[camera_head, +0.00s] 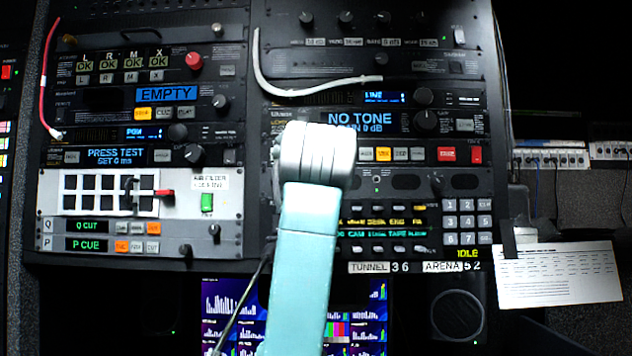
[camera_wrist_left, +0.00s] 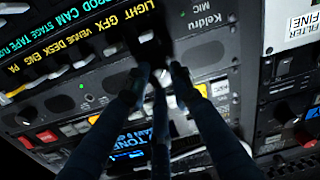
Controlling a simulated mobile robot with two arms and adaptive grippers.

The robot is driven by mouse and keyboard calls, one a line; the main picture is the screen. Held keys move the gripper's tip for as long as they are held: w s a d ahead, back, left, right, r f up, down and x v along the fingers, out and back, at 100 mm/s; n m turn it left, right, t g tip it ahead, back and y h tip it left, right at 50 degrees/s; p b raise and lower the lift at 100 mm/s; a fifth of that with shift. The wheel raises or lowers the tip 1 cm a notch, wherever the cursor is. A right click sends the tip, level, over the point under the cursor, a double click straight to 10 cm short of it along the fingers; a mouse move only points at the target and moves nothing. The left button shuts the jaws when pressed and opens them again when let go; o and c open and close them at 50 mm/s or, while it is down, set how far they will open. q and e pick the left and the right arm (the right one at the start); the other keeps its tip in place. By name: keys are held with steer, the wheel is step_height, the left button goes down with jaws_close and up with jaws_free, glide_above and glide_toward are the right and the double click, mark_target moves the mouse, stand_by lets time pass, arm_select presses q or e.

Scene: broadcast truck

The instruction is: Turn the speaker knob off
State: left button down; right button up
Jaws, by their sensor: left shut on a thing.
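In the head view, my own teal arm link and silver wrist hide the left gripper and that end of the intercom panel (camera_head: 460,190). A round speaker grille (camera_head: 457,315) shows at the lower right. My right gripper is in neither view.
The NO TONE unit (camera_head: 360,122) with its knobs and red buttons lies just above the intercom panel. A keypad (camera_head: 466,222) is to the right. A white cable (camera_head: 320,88) loops above. A white card (camera_head: 560,275) sticks out at the right. Screens (camera_head: 235,300) are below.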

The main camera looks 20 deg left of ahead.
arm_select(q)
steer(key=shift+f, duration=0.2)
steer(key=c, duration=1.6)
jaws_free()
steer(key=shift+o, duration=0.4)
steer(key=shift+r, duration=0.1)
steer(key=shift+s+r, duration=0.1)
steer(key=v, duration=1.2)
